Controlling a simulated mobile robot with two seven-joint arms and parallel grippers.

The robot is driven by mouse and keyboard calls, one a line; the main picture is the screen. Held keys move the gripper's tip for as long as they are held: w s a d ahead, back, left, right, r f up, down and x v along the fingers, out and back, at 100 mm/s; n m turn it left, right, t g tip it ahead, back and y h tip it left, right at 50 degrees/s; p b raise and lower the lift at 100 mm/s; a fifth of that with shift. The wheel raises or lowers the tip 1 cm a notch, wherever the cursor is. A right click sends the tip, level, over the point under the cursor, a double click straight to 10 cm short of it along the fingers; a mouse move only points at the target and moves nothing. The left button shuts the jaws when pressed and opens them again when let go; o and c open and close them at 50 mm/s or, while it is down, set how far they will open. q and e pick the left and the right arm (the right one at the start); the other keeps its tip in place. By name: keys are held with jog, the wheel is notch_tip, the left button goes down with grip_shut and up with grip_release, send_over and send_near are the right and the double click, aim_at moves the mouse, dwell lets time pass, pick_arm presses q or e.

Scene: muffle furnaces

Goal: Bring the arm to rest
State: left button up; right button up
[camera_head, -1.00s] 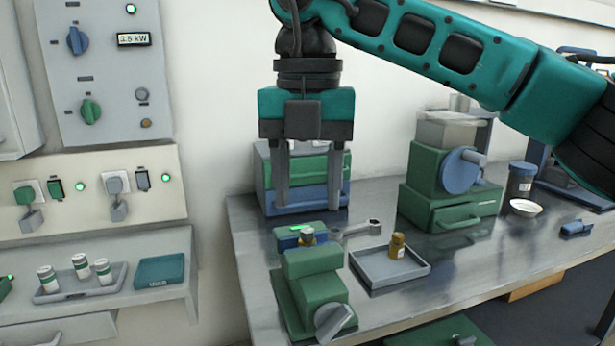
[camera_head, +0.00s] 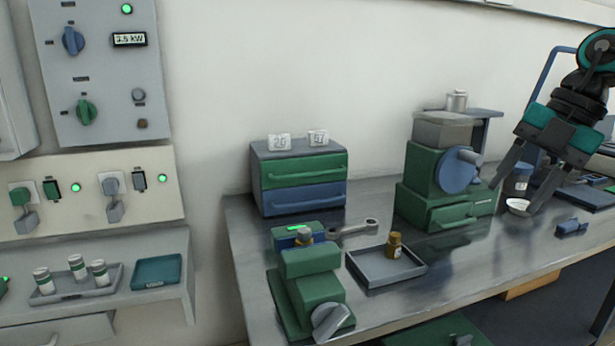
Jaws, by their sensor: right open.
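My right gripper (camera_head: 514,198) is at the right side of the view, over the right part of the steel bench. Its two fingers are spread, point down to the left and hold nothing. The fingertips show around a small white dish (camera_head: 518,206); I cannot tell how far above the bench they are. A dark jar (camera_head: 519,178) is partly hidden behind the fingers. My left gripper is not in view.
Wall panels stand at the left.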

jog(key=a+f+m+t+y, duration=0.2)
jog(key=a+f+t+y, duration=0.3)
jog(key=a+f+y, duration=0.9)
jog(key=s+d+f+m+t+h, duration=0.3)
jog(key=f+m+t+h, duration=0.15)
jog(key=f, duration=0.35)
jog(key=s+d+f+m+t+h, duration=0.2)
jog(key=d+f+m+t+h, duration=0.15)
jog(key=f+m+h, duration=0.35)
jog(key=s+d+f+m+g+h, duration=0.3)
jog(key=s+d+f+g+h, duration=0.3)
jog(key=s+f, duration=0.65)
jog(key=a+m+t+y, duration=0.25)
jog(key=a+m, duration=0.55)
jog(key=a, duration=0.6)
pick_arm(q)
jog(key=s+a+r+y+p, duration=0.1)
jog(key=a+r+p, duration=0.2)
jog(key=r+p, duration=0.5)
jog(key=p, duration=0.4)
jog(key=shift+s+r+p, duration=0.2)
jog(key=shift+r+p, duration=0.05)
jog(key=shift+p, duration=0.05)
pick_arm(e)
notch_tip(320, 180, up, 9)
jog(key=s+d+h, duration=0.1)
jog(key=d, duration=0.1)
jog(key=shift+s+f, duration=0.2)
jog(key=shift+s, duration=0.15)
